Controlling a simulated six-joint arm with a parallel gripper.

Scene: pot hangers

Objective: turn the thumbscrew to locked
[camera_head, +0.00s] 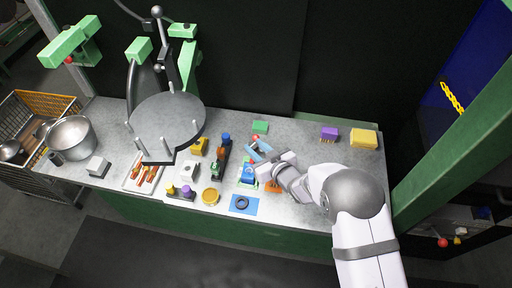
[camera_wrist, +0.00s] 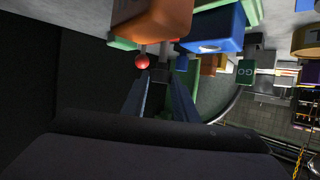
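My gripper (camera_wrist: 160,82) shows in the wrist view as two blue-grey fingers with a gap between them. Something dark lies in that gap, and I cannot tell if the fingers touch it. A red ball (camera_wrist: 142,62) is just beyond the left fingertip, below an orange block (camera_wrist: 150,22). A blue block (camera_wrist: 215,30) is to the right. In the head view, my gripper reaches in from the right, close beside a blue block on a green base (camera_head: 248,178) and an orange part (camera_head: 273,186). I cannot make out for certain which part is the thumbscrew; my gripper may hide it.
A dark fixture (camera_head: 220,158) with a blue knob stands left of the gripper. A blue mat with a black ring (camera_head: 243,204) lies in front. A round grey platform (camera_head: 165,122), a metal pot (camera_head: 72,138) and a yellow block (camera_head: 364,138) are farther off. The bench's right side has free room.

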